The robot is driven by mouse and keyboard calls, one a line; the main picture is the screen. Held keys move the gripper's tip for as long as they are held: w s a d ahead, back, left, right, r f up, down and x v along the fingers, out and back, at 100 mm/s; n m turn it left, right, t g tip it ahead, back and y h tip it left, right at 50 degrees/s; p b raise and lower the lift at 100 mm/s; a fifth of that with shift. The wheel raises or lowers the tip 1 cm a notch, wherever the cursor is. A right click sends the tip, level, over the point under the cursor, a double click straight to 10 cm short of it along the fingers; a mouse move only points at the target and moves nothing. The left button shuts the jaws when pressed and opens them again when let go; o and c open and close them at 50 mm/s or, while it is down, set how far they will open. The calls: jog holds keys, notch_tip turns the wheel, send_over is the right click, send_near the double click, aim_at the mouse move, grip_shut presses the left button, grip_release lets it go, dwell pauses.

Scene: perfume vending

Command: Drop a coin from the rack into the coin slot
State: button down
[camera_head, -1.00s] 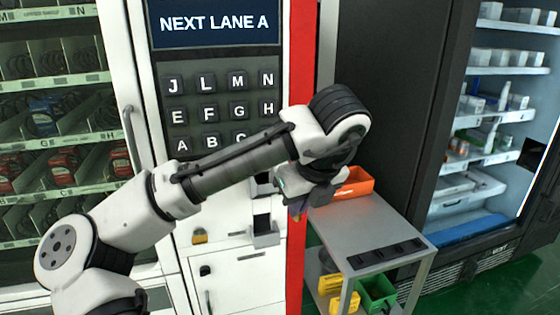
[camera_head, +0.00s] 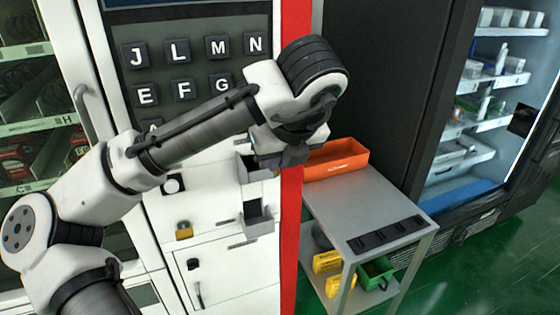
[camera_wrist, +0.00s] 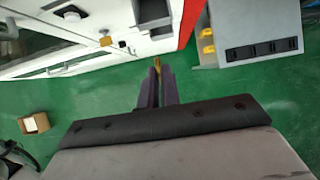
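My gripper (camera_wrist: 157,76) is shut on a small gold coin (camera_wrist: 157,63), which shows edge-on between the fingertips in the wrist view. The tips point towards the lower front of the white vending machine (camera_wrist: 110,30), with the contact distance unclear. A black slotted rack (camera_head: 385,235) lies on the grey cart, and also shows in the wrist view (camera_wrist: 262,50). I cannot make out the coin slot; my arm covers part of the panel.
Two grey open holders (camera_head: 257,218) jut from the machine below my wrist. A yellow padlock (camera_head: 184,230) hangs to their left. Green floor is open at right.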

jog(key=shift+w+a+f+b, duration=0.35)
jog(key=shift+w+a+f, duration=0.45)
jog(key=shift+w, duration=1.1)
jog(key=shift+w+a+f+b, duration=0.45)
jog(key=shift+w+f, duration=0.65)
jog(key=shift+w, duration=0.8)
jog(key=shift+w+a+f+b, duration=0.3)
jog(key=shift+w+a+f, duration=0.5)
jog(key=shift+w, duration=1.1)
jog(key=shift+d+f, duration=0.15)
jog(key=c, duration=1.5)
grip_release()
jog(key=shift+c, duration=0.2)
jog(key=b+v, duration=0.1)
jog(key=v, duration=1.3)
jog(key=shift+b, duration=0.35)
jog(key=shift+w, duration=0.1)
